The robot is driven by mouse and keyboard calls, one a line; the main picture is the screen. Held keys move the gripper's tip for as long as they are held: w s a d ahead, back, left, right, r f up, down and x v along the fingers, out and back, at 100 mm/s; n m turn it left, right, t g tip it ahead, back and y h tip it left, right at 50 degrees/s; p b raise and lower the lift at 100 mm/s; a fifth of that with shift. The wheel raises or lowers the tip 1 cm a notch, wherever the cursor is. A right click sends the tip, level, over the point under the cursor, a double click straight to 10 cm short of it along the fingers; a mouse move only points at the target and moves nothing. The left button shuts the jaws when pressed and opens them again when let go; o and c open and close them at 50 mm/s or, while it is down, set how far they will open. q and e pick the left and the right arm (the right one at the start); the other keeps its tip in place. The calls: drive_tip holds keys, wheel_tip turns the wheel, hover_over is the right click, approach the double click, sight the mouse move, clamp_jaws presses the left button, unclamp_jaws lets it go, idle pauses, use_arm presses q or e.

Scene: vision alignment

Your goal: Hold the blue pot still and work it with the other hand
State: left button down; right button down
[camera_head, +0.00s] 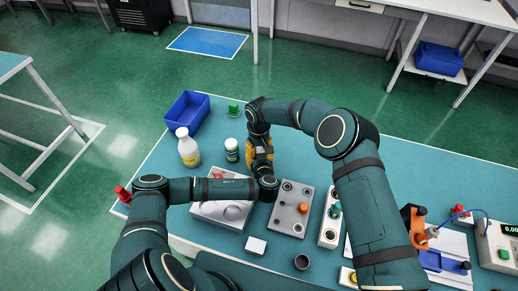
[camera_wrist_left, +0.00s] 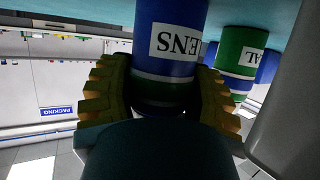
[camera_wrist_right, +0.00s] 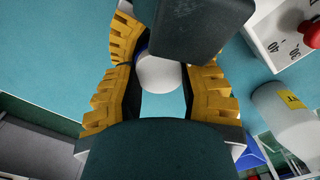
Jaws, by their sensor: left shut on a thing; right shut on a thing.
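The blue pot (camera_wrist_left: 168,45) with a white label reading "LENS" shows upside down in the left wrist view. The yellow fingers of my left gripper (camera_wrist_left: 165,85) are shut around its sides. In the right wrist view, the fingers of my right gripper (camera_wrist_right: 160,75) close from both sides on the pot's round white lid (camera_wrist_right: 160,73). A dark block of my other arm covers part of that view. In the head view the pot is hidden behind yellow fingers and arm links, so its contact with the table cannot be seen there.
A green-labelled pot (camera_head: 232,150), a white bottle (camera_head: 188,148) and a blue bin (camera_head: 187,111) stand left of the grippers. A grey box with a red knob (camera_head: 217,178), a holed plate (camera_head: 291,209) and a small dark cup (camera_head: 301,262) lie nearer.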

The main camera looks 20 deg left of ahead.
drive_tip(key=shift+s+f, duration=0.1)
drive_tip(key=c, duration=0.6)
unclamp_jaws()
